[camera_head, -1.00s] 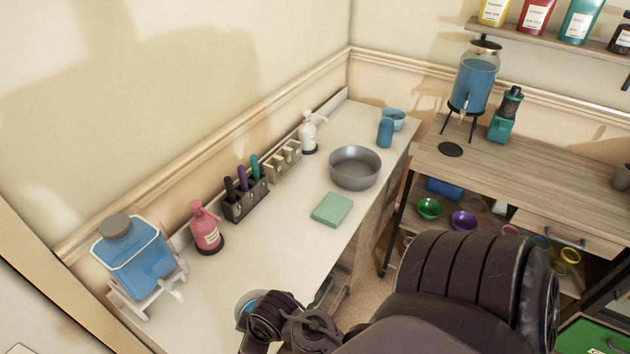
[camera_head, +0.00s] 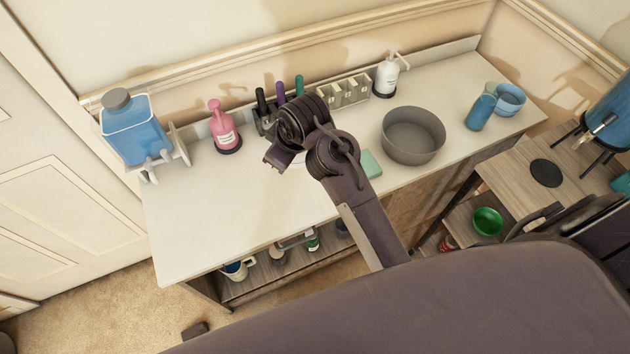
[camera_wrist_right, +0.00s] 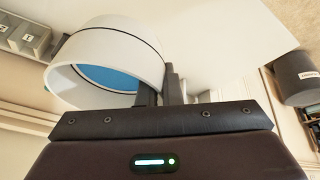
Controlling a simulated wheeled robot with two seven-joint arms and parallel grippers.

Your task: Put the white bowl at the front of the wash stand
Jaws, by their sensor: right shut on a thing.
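The white bowl (camera_wrist_right: 105,62) has a dark line around its outside and a blue inside. In the right wrist view it is tilted, and my right gripper (camera_wrist_right: 160,88) is shut on its wall. In the head view my right wrist (camera_head: 305,125) is over the middle of the wash stand's white top (camera_head: 225,205) and hides nearly all of the bowl. I cannot tell whether the bowl touches the top. My left gripper is not in view.
A pink bottle (camera_head: 224,130) and a blue dispenser (camera_head: 137,135) stand left. A pen holder, a slotted rack (camera_head: 343,90) and a white pump bottle (camera_head: 386,76) line the back. A grey basin (camera_head: 412,135) and green cloth (camera_head: 370,165) are right. The front left top is clear.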

